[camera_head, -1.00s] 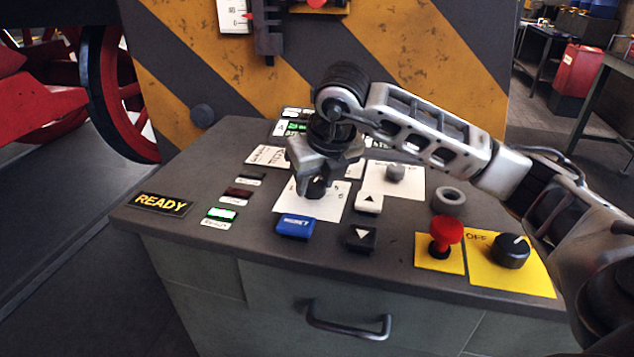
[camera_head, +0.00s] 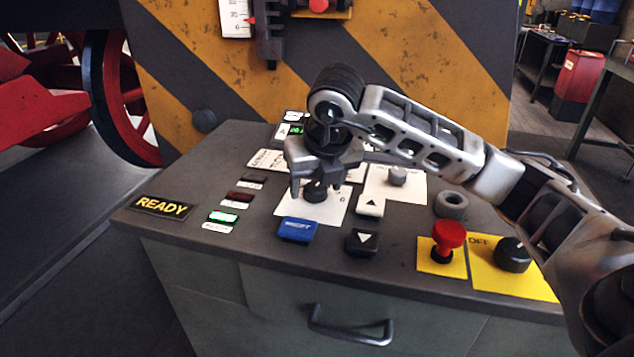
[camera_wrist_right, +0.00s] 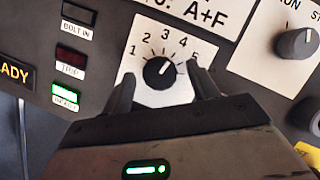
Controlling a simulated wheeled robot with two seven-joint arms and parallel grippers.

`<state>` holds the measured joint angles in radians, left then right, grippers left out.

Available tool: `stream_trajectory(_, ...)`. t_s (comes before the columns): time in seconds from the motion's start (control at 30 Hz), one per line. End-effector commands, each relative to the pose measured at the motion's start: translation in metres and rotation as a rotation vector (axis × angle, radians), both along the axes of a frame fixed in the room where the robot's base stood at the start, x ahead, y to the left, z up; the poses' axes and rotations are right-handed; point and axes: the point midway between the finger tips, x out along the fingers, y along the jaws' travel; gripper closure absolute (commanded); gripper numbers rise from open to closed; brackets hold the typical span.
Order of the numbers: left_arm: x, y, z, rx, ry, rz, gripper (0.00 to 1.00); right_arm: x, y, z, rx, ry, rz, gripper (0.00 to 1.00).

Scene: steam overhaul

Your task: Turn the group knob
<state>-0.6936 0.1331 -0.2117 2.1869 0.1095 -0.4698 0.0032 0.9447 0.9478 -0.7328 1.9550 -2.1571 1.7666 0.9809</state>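The group knob (camera_head: 315,191) is a black round knob on a white numbered plate (camera_head: 325,208) on the sloping console. In the right wrist view the knob (camera_wrist_right: 160,71) shows a white pointer line aimed up and right, with the numbers 1 to 5 around it. My right gripper (camera_head: 318,188) is over the knob, pointing down. In the wrist view its fingers (camera_wrist_right: 162,90) stand apart on both sides of the knob, with gaps between them and it. My left gripper is in neither view.
A blue button (camera_head: 296,229), up and down arrow buttons (camera_head: 370,205), a red mushroom button (camera_head: 447,236) and a black OFF knob (camera_head: 511,254) surround the plate. Another knob (camera_wrist_right: 297,42) is on the right. A READY sign (camera_head: 161,206) is at left.

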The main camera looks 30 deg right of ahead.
Motion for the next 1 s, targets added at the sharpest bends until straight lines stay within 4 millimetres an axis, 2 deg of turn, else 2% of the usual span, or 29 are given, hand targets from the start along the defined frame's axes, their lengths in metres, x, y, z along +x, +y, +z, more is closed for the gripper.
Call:
stream_trajectory(0.23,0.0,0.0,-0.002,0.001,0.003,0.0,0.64,-0.001,0.0,0.0,0.0,0.003,0.002,0.41)
stream_trajectory(0.37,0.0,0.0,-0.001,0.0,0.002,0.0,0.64,-0.004,0.002,0.009,0.001,0.0,0.003,0.41)
stream_trajectory(0.47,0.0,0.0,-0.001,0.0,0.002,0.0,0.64,-0.01,0.003,0.025,0.0,-0.002,0.004,0.41)
stream_trajectory(0.83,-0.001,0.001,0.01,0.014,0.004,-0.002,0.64,-0.043,0.012,0.111,-0.003,-0.004,0.002,0.41)
stream_trajectory(1.0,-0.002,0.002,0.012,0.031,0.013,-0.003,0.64,-0.053,0.015,0.136,-0.002,-0.003,0.001,0.41)
